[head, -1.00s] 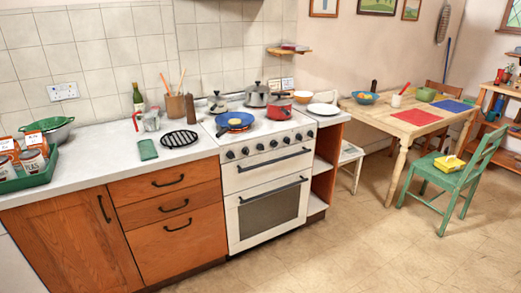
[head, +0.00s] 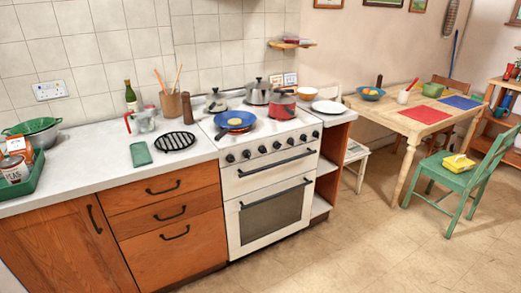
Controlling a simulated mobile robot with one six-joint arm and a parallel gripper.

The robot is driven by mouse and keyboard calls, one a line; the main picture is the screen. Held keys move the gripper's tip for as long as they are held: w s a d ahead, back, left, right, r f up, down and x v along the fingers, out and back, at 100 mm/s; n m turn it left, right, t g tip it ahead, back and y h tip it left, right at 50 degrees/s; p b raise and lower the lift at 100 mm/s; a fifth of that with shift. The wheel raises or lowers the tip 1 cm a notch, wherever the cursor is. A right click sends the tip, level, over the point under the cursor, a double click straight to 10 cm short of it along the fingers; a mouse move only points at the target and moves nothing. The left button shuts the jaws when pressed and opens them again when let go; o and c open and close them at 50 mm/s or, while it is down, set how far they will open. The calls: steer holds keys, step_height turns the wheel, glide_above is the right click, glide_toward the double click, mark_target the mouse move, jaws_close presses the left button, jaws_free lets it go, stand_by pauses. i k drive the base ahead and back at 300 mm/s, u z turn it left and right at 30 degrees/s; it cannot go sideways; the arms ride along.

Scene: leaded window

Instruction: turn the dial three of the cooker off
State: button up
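The white cooker (head: 270,185) stands between the wooden drawers and a small open shelf unit. A row of several dark dials (head: 277,144) runs along its front panel, above the oven handle. The third dial from the left (head: 262,149) is small here; its pointer and any label are too small to read. A blue frying pan (head: 234,120) with something yellow-orange in it sits on the front left of the hob. A grey pot (head: 258,92), a red pot (head: 282,104) and a lidded grey pan (head: 216,101) also stand on the hob. My gripper is not in view.
The floor (head: 320,250) before the cooker is clear. A green chair (head: 455,178) with a yellow item and a wooden table (head: 395,118) stand to the right. The worktop (head: 100,160) left of the cooker holds a black rack (head: 175,141) and a green cloth (head: 140,154).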

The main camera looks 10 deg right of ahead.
mark_target(262, 149)
steer(key=i, duration=0.55)
steer(key=z, duration=0.1)
steer(key=k, duration=1.35)
steer(key=u, duration=0.5)
steer(key=i, duration=0.75)
steer(key=u, duration=0.55)
steer(key=i, duration=0.8)
